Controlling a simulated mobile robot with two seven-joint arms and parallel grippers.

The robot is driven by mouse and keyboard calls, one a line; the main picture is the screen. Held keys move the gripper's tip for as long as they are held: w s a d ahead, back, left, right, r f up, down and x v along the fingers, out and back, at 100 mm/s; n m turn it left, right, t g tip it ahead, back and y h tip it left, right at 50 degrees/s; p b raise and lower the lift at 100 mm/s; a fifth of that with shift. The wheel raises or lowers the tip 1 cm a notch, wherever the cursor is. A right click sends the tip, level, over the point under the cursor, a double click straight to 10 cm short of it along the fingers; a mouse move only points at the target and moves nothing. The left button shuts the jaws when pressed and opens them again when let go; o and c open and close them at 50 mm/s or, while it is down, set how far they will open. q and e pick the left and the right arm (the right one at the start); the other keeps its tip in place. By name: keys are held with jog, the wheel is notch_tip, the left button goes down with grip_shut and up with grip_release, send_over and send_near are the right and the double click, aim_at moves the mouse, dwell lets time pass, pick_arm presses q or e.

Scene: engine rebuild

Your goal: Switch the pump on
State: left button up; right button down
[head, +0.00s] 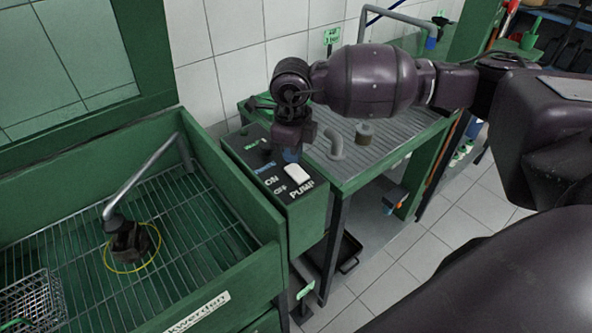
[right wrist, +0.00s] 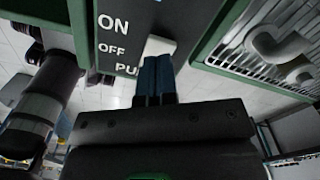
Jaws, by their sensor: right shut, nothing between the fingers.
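The pump switch (head: 297,173) is a white rocker on the dark top of a green control box (head: 312,212), beside the words ON, OFF and PUMP. My right gripper (head: 291,155) is above the box, just behind the switch in the head view. In the right wrist view its blue fingers (right wrist: 155,75) are closed together with nothing between them. Their tips are at the edge of the white switch (right wrist: 158,46) and hide part of it and of the PUMP label. I cannot tell whether they touch it or which way the rocker is tilted. My left gripper is not in view.
A green wash basin (head: 230,200) with a wire grate, a spout and a dark part inside a yellow ring stands left of the box. A wire basket (head: 33,300) sits in it. A ribbed-top bench (head: 385,150) with a grey bent pipe (head: 335,143) is right of the box.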

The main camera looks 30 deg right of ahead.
aim_at(297, 173)
jog(key=shift+f, duration=0.25)
jog(key=shift+f, duration=0.25)
jog(key=shift+f+b, duration=0.4)
dwell(0.5)
jog(key=shift+f, duration=0.15)
jog(key=shift+f, duration=0.25)
dwell(0.5)
